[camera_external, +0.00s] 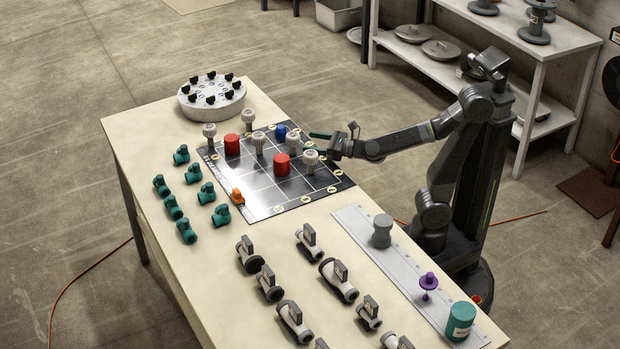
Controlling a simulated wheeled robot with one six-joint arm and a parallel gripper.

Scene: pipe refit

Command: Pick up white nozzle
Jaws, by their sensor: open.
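Several white, ribbed nozzle-like pieces stand upright around the black gridded board (255,190). One white nozzle (311,158) stands near the board's right side, close to my gripper. Others are a white piece (260,140) and another white piece (293,138) on the board, and two at its far left edge, one (209,131) and one (248,118). I cannot tell which one the task names. My gripper (334,143) is open and empty, just right of and beyond the nearest nozzle, apart from it. Its fingers are small in this view.
Two red cylinders (281,165), a blue piece (281,131) and an orange piece (237,196) stand on the board. Teal fittings (186,230) lie left of it, grey-white valves (290,318) in front. A round white holder (212,103) stands at the table's far end.

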